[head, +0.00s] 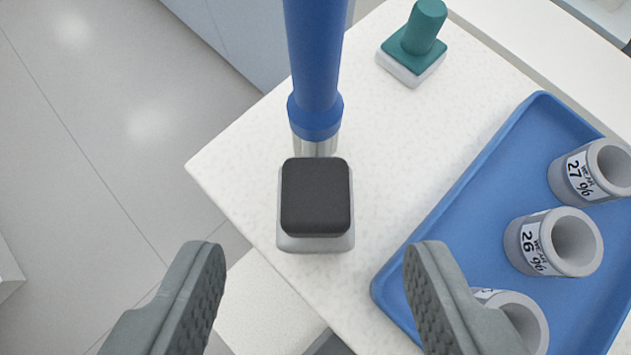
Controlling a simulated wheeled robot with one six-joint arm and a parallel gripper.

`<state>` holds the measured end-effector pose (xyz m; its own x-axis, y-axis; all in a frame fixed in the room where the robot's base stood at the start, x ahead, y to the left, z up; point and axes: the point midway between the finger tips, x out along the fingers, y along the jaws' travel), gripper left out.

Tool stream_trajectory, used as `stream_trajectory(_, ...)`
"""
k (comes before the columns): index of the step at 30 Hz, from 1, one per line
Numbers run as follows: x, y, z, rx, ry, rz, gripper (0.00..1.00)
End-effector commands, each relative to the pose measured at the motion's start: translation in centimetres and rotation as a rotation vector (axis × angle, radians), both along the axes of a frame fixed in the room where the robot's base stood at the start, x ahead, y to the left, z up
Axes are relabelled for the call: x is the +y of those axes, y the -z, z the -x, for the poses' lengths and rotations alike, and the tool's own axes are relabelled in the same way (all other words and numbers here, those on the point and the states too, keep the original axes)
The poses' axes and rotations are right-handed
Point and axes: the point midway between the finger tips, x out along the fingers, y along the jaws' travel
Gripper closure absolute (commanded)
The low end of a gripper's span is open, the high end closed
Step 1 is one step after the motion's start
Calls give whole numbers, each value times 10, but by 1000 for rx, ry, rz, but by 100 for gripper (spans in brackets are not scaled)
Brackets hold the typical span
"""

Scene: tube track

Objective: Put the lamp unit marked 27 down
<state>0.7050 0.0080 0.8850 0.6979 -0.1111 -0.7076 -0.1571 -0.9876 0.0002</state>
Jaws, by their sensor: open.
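My gripper (317,290) is open and empty, its two grey fingers spread wide at the bottom of the head view. Between and beyond the fingers, a dark square-topped block with a pale grey base (316,200) stands on the speckled white table. A blue post with a silver lower end (315,90) rises right behind it; I cannot tell whether they are joined. No number shows on either. A grey hollow cylinder labelled 27 (560,182) lies at the back right in a blue tray (452,205), apart from my fingers.
Another grey cylinder, labelled 26 (520,240), and a third, partly hidden by my right finger (535,318), are in the tray. A green-handled piece on a pale base (418,42) stands at the back. The table's left edge drops to the floor (110,130).

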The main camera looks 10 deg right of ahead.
Motion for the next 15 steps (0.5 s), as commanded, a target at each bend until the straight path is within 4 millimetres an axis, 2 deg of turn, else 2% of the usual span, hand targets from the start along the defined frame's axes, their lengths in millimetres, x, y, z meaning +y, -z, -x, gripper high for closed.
stream_trajectory(5,-1,6,-6,1,0,0,47)
stream_trajectory(15,-6,34,-33,0,-1,1,47)
